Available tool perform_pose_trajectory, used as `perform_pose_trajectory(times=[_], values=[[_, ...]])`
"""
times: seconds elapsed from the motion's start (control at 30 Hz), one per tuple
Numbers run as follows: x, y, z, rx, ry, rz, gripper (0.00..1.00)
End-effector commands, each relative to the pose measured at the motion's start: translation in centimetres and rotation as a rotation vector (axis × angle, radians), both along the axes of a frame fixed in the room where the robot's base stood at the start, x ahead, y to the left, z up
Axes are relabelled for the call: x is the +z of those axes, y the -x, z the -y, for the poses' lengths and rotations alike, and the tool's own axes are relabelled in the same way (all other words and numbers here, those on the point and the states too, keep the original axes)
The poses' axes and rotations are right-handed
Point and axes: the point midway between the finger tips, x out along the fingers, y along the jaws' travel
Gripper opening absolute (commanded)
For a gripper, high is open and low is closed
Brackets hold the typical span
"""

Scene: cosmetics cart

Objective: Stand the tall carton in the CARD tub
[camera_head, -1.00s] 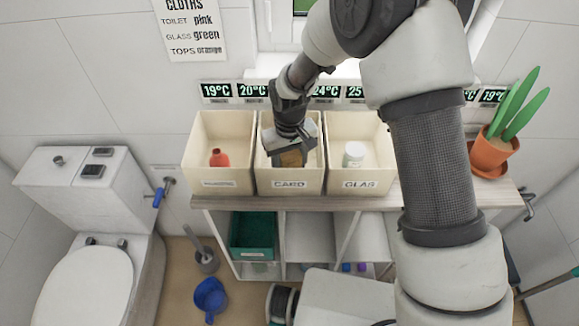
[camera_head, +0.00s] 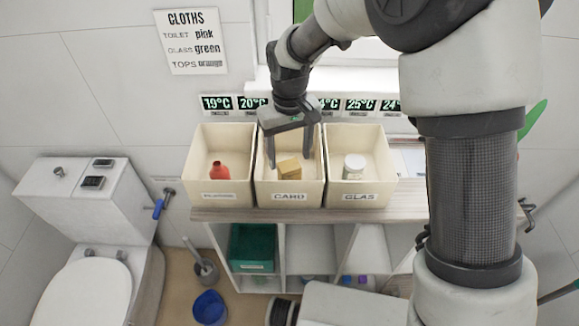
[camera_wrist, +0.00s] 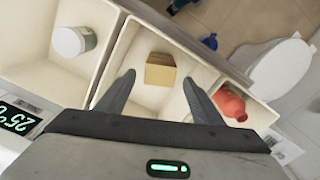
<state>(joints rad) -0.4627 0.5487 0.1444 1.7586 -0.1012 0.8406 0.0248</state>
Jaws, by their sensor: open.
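The tall carton, a small brown cardboard box (camera_head: 289,168), is inside the middle tub, the CARD tub (camera_head: 289,197). It also shows in the wrist view (camera_wrist: 160,70), resting on the tub floor, apart from the walls. Whether it stands on its end or lies on a side I cannot tell for sure. My gripper (camera_head: 288,162) is open and empty above the CARD tub, its fingers pointing down. In the wrist view its two fingers (camera_wrist: 160,84) are spread wide on either side of the carton, with clear gaps.
The left tub (camera_head: 219,197) holds a red bottle (camera_head: 219,170). The GLAS tub (camera_head: 358,197) on the right holds a white jar (camera_head: 354,164). The tubs stand side by side on a shelf top (camera_head: 240,215) against the wall, below small digital displays (camera_head: 360,105).

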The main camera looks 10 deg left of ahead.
Motion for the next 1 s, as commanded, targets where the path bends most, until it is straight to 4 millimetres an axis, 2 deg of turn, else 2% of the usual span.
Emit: perform_pose_trajectory(times=[0.13,0.37,0.47,0.57,0.67,0.8,0.9,1.0], values=[[1.5,0.0,0.0,0.0,-0.001,0.001,0.61],[1.9,0.0,0.1,-0.001,0.0,0.0,0.61],[3.1,-0.1,1.0,-0.017,-0.004,0.016,0.61],[6.3,-0.1,3.8,-0.066,-0.015,0.057,0.61],[10.8,0.7,8.2,-0.145,-0.033,0.121,0.61],[16.2,3.8,15.0,-0.274,-0.059,0.217,0.61],[18.9,7.0,19.2,-0.367,-0.081,0.285,0.61],[20.4,10.3,22.6,-0.456,-0.103,0.351,0.61]])
